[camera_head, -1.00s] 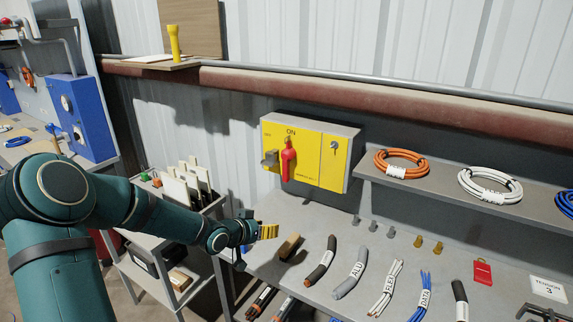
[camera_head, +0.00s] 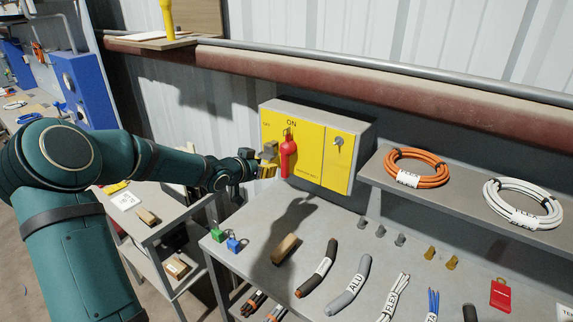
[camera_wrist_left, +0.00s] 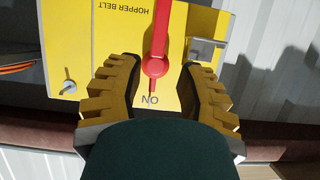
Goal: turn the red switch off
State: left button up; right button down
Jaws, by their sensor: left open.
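The red switch (camera_head: 287,157) is on the yellow front of a grey box on the wall. Its pointed end is up at the ON mark and its handle hangs down. In the left wrist view, which shows the box upside down, the red switch (camera_wrist_left: 157,66) lies between my two yellow fingers. My left gripper (camera_head: 267,168) is at the left of the switch in the head view. In the wrist view the left gripper (camera_wrist_left: 160,75) is open, with a gap on both sides of the switch hub. My right gripper is not in view.
A grey block (camera_head: 269,150) sticks out of the box, left of the switch. A key-like knob (camera_head: 338,143) is on its right part. Below is a grey bench with a wooden block (camera_head: 286,249), cable pieces and padlocks. A shelf with cable coils (camera_head: 417,168) is at the right.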

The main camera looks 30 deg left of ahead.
aim_at(283, 163)
pick_arm(q)
jog(key=b+x, duration=0.2)
jog(key=x, duration=0.9)
jog(key=shift+w+d+f+b, duration=0.1)
jog(key=shift+w+f+b, duration=0.1)
jog(key=shift+b, duration=0.1)
jog(key=shift+s, duration=0.1)
grip_shut()
